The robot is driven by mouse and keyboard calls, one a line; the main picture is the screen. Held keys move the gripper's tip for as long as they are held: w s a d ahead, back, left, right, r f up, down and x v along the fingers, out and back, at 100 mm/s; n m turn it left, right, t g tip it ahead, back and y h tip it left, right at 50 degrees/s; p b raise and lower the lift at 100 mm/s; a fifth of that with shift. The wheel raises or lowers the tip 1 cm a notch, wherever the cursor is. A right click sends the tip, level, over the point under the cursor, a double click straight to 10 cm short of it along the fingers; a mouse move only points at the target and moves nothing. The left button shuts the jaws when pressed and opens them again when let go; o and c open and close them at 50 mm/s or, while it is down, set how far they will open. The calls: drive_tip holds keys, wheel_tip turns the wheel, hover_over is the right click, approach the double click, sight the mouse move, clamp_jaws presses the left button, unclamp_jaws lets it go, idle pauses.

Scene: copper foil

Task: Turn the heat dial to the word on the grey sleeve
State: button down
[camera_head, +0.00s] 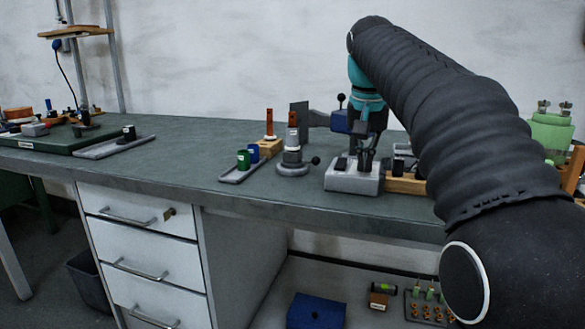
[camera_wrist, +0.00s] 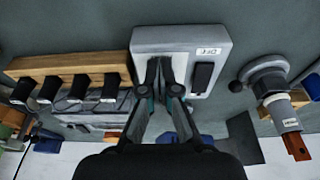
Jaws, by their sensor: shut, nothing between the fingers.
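A pale grey control box (camera_head: 352,181) sits on the bench, and it also shows in the wrist view (camera_wrist: 185,38). It has a black rocker-like block (camera_wrist: 203,76) and a small white label (camera_wrist: 209,51) whose lettering I cannot read surely. My gripper (camera_head: 367,158) is shut and empty, pointing down over the box; in the wrist view its fingertips (camera_wrist: 165,66) lie beside the black block. The dial is not clearly visible; my fingers may cover it. A grey sleeve (camera_head: 292,139) on a round-based stand is left of the box; its white label (camera_wrist: 291,123) is too small to read.
Left of the stand is a tray (camera_head: 237,174) with a green and a blue cup (camera_head: 253,153). A wooden rack (camera_wrist: 62,66) with several black-handled tools adjoins the box. A dark upright plate (camera_head: 300,114) stands behind. The bench's left middle is clear.

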drive_tip(key=shift+w+a+p, duration=0.15)
drive_tip(key=shift+a+p, duration=0.2)
drive_tip(key=shift+p, duration=0.65)
drive_tip(key=shift+s+a, duration=0.15)
drive_tip(key=shift+s, duration=0.2)
drive_tip(key=shift+w+d+v, duration=0.1)
drive_tip(key=shift+w+v, duration=0.1)
drive_tip(key=shift+v, duration=0.75)
drive_tip(key=shift+w+d+v, duration=0.1)
drive_tip(key=shift+w+v, duration=0.15)
drive_tip(key=shift+v, duration=0.75)
drive_tip(key=shift+w+v, duration=0.2)
drive_tip(key=shift+v, duration=0.75)
drive_tip(key=shift+s+r, duration=0.1)
drive_tip(key=shift+r, duration=0.05)
drive_tip(key=s+d+f+n+t, duration=0.2)
drive_tip(key=s+f+n+t, duration=0.1)
drive_tip(key=s+f, duration=2.4)
drive_tip(key=shift+d+f+n+y, duration=0.2)
drive_tip(key=shift+n+y, duration=0.1)
drive_tip(key=shift+y, duration=0.1)
